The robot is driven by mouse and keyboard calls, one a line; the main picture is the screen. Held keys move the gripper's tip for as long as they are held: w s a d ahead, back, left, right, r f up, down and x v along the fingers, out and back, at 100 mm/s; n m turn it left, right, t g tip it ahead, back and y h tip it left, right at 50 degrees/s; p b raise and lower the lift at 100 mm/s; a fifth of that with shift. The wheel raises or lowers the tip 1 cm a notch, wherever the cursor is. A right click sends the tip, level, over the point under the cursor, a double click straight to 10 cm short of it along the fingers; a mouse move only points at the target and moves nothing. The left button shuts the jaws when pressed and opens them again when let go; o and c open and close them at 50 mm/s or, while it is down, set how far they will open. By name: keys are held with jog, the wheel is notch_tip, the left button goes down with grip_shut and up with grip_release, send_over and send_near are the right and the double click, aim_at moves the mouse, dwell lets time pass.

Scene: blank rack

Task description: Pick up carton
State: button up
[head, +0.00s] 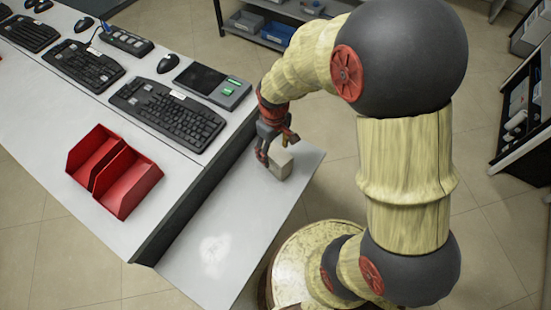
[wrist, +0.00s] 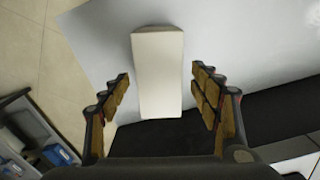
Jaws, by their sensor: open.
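A small pale carton (head: 281,165) stands on the lower light-grey shelf surface (head: 225,225) in the head view, close to its edge on the robot's side. In the wrist view the carton (wrist: 158,75) is a plain white block between the two fingers, with a visible gap on each side. My gripper (head: 275,150) is at the carton in the head view. In the wrist view my gripper (wrist: 160,95) has its fingers spread apart, and neither finger appears to touch the carton.
Two red bins (head: 115,170) sit on the higher white counter (head: 60,120), with keyboards (head: 168,112), mice and a black-screened device (head: 213,85) behind them. A dark step separates counter and shelf. The near part of the shelf is clear. Dark racks stand on the floor.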

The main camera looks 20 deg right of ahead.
jog(key=f, duration=0.2)
jog(key=f+b, duration=0.1)
jog(key=f, duration=0.2)
jog(key=shift+s+d, duration=0.1)
jog(key=shift+s, duration=0.1)
jog(key=shift+r, duration=0.1)
jog(key=shift+c, duration=0.2)
jog(key=c, duration=1.1)
